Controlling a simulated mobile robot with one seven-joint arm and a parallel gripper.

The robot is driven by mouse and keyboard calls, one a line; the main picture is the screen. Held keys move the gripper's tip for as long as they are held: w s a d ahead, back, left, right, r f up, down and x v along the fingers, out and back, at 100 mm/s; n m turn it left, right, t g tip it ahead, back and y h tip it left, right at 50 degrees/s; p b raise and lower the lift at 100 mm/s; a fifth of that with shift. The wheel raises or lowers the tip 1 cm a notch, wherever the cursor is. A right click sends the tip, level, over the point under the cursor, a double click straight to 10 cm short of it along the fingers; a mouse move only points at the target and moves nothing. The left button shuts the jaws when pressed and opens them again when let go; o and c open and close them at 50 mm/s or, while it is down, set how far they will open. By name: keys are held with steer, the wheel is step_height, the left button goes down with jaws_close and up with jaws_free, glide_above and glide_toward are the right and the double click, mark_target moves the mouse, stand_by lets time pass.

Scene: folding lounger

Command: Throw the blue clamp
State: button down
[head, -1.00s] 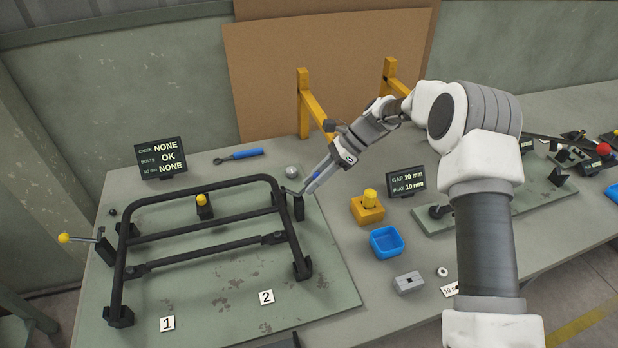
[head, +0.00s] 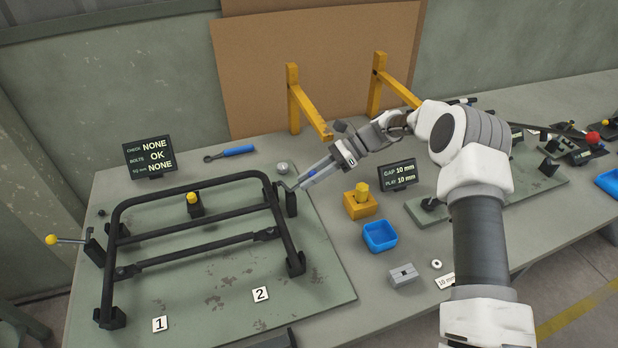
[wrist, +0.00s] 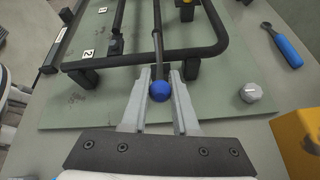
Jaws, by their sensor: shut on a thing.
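The blue clamp (head: 291,204) stands at the right side of the black tubular frame (head: 177,239), on the green plate. Its lever leans up and right to a blue knob (head: 312,175). My gripper (head: 306,181) is shut on this knob, its fingers coming from the upper right. In the wrist view the round blue knob (wrist: 160,91) sits between the two grey fingers of my gripper (wrist: 160,80), with the lever running away from it. The fingers partly hide the knob in the head view. A yellow-knobbed clamp (head: 51,239) stands at the frame's left side.
A display (head: 150,158) reads NONE, OK, NONE. A blue-handled tool (head: 238,151) and a round metal knob (head: 281,168) lie behind the frame. A yellow block (head: 360,208), a blue tray (head: 380,236) and a grey block (head: 404,275) stand to the right.

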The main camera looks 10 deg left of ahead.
steer(key=c, duration=0.7)
jaws_free()
steer(key=v, duration=1.7)
steer(key=shift+w+d+b, duration=0.15)
steer(key=shift+b, duration=0.15)
